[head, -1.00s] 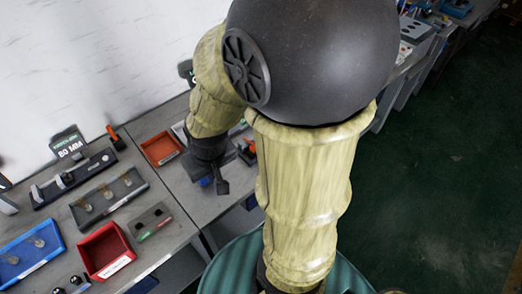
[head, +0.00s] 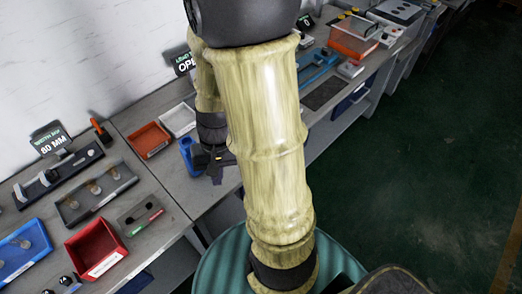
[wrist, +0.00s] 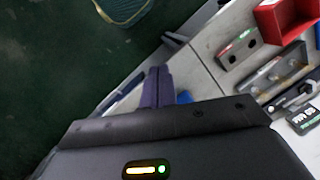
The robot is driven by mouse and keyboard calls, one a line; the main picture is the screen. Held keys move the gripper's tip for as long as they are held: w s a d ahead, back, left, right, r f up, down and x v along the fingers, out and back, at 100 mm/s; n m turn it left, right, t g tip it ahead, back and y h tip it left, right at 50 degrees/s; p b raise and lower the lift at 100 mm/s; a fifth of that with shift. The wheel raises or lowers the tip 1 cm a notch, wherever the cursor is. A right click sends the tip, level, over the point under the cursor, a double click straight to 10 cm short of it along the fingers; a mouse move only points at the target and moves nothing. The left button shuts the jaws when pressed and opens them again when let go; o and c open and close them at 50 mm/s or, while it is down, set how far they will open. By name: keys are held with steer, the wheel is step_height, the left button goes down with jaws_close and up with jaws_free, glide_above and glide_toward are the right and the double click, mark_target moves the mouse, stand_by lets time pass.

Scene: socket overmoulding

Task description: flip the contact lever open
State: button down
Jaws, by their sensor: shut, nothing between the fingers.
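I cannot make out the contact lever for certain in either view; my arm covers part of the bench. A sign (head: 185,64) with partly covered lettering, seemingly starting "OPE", stands behind my arm. A blue part (head: 187,152) stands on the bench just left of my gripper (head: 215,172) in the head view. A bit of blue (wrist: 185,97) also shows beside the fingers in the wrist view. My gripper's dark fingers (wrist: 157,86) are together and empty, near the bench's front edge. I cannot tell whether they touch anything.
An orange tray (head: 149,140) and a white tray (head: 179,119) lie behind my gripper. A red bin (head: 96,249), a grey block with a red-green strip (head: 141,215) and a rack (head: 97,193) stand to the left. An upright orange handle (head: 101,131) stands at the back.

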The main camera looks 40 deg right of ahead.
steer(key=w+d+f+m+t+y+b, duration=0.2)
steer(key=d+f+m+t+y+b, duration=0.15)
steer(key=f+m+y+b, duration=0.35)
steer(key=w+d+f+m+t+y+b, duration=0.3)
steer(key=f+m+t+y+b, duration=0.1)
steer(key=f+m, duration=0.5)
steer(key=d+f+m+t+h+b, duration=0.3)
steer(key=d+m+t, duration=0.4)
steer(key=d, duration=0.3)
steer(key=d+f+m+t+h+b, duration=0.3)
steer(key=d+f+m+t+h, duration=0.3)
steer(key=d, duration=0.4)
steer(key=s+m+t+h, duration=0.1)
steer(key=h, duration=0.1)
steer(key=shift+d+f+h, duration=0.25)
steer(key=shift+d+h, duration=0.05)
steer(key=shift+w, duration=0.1)
steer(key=p+x, duration=0.1)
steer(key=x, duration=0.9)
steer(key=shift+a, duration=0.1)
steer(key=shift+r, duration=0.15)
